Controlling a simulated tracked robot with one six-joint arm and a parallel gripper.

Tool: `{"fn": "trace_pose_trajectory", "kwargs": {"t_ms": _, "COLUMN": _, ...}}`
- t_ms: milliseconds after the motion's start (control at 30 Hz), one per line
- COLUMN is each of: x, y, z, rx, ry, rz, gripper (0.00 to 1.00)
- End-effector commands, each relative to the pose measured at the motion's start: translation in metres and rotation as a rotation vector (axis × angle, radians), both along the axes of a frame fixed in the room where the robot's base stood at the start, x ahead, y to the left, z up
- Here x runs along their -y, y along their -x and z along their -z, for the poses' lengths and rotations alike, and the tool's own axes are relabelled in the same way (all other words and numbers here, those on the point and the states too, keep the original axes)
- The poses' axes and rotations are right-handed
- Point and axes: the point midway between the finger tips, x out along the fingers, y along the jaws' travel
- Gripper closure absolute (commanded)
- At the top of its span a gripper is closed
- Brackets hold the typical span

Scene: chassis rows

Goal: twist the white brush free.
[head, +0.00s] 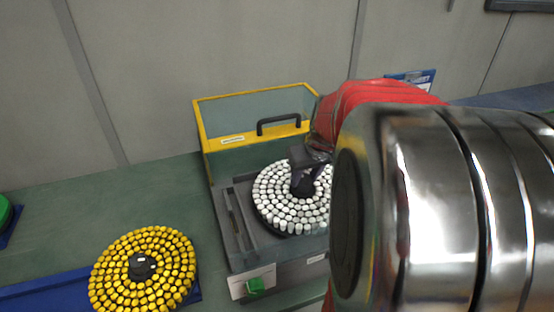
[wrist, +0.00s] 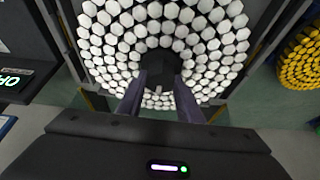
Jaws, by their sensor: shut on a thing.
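The white brush (head: 275,205) is a round disc of white tufts with a dark hub, seated in the grey and yellow machine in the head view. It fills the upper middle of the wrist view (wrist: 110,45). My gripper (head: 303,178) reaches down onto the hub from above. In the wrist view my gripper's two fingers (wrist: 160,88) are closed on either side of the dark hub (wrist: 158,66). The underside of the brush is hidden, and my arm covers part of its right side in the head view.
The machine (head: 225,145) has a clear lid with a yellow frame and a black handle (head: 279,124), standing raised behind the brush. A yellow brush (head: 115,285) with a black hub lies at the lower left on a blue strip. Green surface between them is bare.

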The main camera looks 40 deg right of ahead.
Motion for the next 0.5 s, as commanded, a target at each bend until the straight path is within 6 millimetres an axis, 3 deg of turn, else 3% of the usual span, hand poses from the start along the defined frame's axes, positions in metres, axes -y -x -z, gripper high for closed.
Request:
{"fn": "trace_pose_trajectory", "kwargs": {"t_ms": 133, "x": 0.0, "y": -0.0001, "z": -0.0001, "rx": 0.0, "ry": 0.0, "rz": -0.001, "gripper": 1.0}}
{"fn": "trace_pose_trajectory", "kwargs": {"t_ms": 500, "x": -0.0001, "y": -0.0002, "z": -0.0002, "rx": 0.0, "ry": 0.0, "rz": -0.001, "gripper": 1.0}}
